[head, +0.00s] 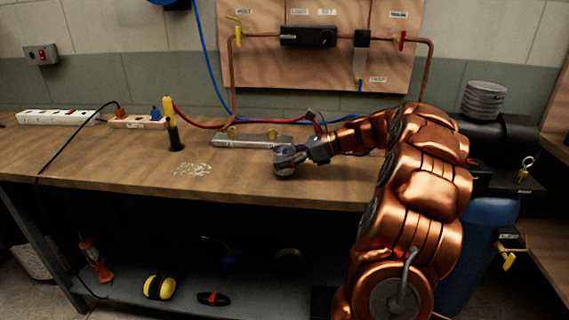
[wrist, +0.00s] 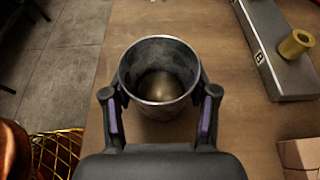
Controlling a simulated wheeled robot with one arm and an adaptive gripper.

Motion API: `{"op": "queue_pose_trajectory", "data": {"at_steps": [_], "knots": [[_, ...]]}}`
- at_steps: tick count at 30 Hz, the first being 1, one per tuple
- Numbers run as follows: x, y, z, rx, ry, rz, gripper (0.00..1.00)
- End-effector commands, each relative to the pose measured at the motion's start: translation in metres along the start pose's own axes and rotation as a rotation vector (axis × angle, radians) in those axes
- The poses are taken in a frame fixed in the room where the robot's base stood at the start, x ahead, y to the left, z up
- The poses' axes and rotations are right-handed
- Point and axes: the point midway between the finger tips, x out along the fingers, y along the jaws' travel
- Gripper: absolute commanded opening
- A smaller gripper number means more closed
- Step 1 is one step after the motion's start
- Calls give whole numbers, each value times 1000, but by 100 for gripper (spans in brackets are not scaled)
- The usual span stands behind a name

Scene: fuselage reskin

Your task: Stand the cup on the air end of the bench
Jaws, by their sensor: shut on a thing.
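The cup (wrist: 160,48) is a grey metal cup with an open, worn rim, seen from above in the wrist view. A dull brass-coloured rounded surface shows inside it. My gripper (wrist: 160,98) has one finger on each side of the cup and is shut on it. In the head view my gripper (head: 289,156) holds the cup (head: 284,171) over the middle of the wooden bench (head: 235,184), near its front half. Whether the cup's base touches the bench is hidden. The small labels are not clearly readable, so I cannot tell which end is the air end.
A grey metal bar (head: 250,141) with brass fittings lies behind the cup. A yellow-and-black tool (head: 172,125) stands left, near pale flecks (head: 192,169). Power strips (head: 57,117) lie far left. A black tank (head: 500,137) stands right. Bench between flecks and cup is clear.

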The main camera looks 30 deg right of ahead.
Motion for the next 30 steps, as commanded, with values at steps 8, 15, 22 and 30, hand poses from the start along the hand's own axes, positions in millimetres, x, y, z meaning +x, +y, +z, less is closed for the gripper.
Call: {"op": "queue_pose_trajectory", "data": {"at_steps": [8, 15, 22, 30], "knots": [[4, 0, -11, 1, 0, -1, 17], [5, 0, -13, 1, 0, 0, 63], [5, 0, -13, 1, 0, -1, 83], [4, 0, -12, 1, 0, -1, 83]]}}
